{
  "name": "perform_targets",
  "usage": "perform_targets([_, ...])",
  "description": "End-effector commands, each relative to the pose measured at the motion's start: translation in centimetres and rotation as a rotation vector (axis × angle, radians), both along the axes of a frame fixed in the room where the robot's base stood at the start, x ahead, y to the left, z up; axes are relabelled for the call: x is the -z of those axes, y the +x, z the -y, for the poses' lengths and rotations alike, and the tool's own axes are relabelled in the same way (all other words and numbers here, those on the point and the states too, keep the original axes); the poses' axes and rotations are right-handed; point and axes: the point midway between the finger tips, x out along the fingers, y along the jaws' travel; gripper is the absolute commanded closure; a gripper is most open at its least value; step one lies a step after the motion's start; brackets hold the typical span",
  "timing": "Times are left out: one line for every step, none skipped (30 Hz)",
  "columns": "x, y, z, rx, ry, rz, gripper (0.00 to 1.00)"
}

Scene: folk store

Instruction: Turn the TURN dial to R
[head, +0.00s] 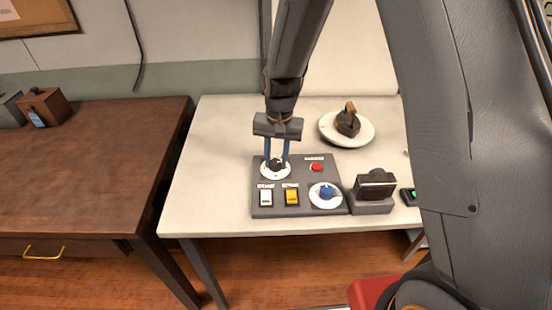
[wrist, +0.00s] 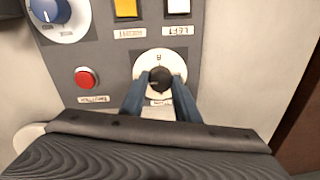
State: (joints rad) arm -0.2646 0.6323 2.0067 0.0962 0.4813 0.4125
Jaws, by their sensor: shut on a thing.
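A grey control panel (head: 295,209) lies on the white table. At its upper left is a dial with a black knob (wrist: 160,80) on a round white plate (wrist: 158,58). My gripper (head: 276,163) reaches down from above, and its two blue fingers are shut on the black knob, one on each side. The wrist view shows the fingers closely flanking the knob. A letter on the plate shows beyond the knob in the wrist view, but I cannot read it surely. The label under the knob is mostly hidden by my gripper.
The panel also has a red button (head: 317,167), a white switch (head: 266,197), a yellow switch (head: 292,197) and a blue dial (head: 326,191). A dark device (head: 375,186) stands to the right. An object on a round white base (head: 347,126) stands behind. The table's left part is clear.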

Motion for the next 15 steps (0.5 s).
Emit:
perform_targets([-0.12, 0.17, -0.03, 0.000, 0.001, 0.004, 0.94])
perform_targets([-0.12, 0.17, -0.03, 0.000, 0.001, 0.004, 0.94])
perform_targets([-0.13, 0.17, -0.02, -0.001, 0.001, 0.004, 0.94])
perform_targets([-0.13, 0.17, -0.02, -0.001, 0.001, 0.004, 0.94])
perform_targets([-0.13, 0.17, -0.03, -0.001, 0.001, 0.004, 0.94])
perform_targets([-0.13, 0.17, -0.02, -0.001, 0.001, 0.004, 0.65])
perform_targets([-0.12, 0.16, -0.03, -0.001, 0.001, 0.004, 0.59])
perform_targets([-0.11, 0.15, -0.02, -0.001, 0.001, 0.003, 0.54])
perform_targets([-0.10, 0.13, -0.02, -0.001, 0.001, 0.003, 0.53])
perform_targets([-0.09, 0.12, -0.02, -0.001, 0.000, 0.003, 0.53])
perform_targets([-0.08, 0.11, -0.01, -0.001, 0.000, 0.003, 0.53])
perform_targets([-0.07, 0.10, -0.01, -0.001, 0.001, 0.002, 0.53])
perform_targets([-0.07, 0.10, -0.01, -0.001, 0.001, 0.002, 0.53])
perform_targets([-0.06, 0.08, -0.01, -0.001, 0.001, 0.002, 0.53])
perform_targets([-0.05, 0.07, -0.01, -0.001, 0.001, 0.002, 0.53])
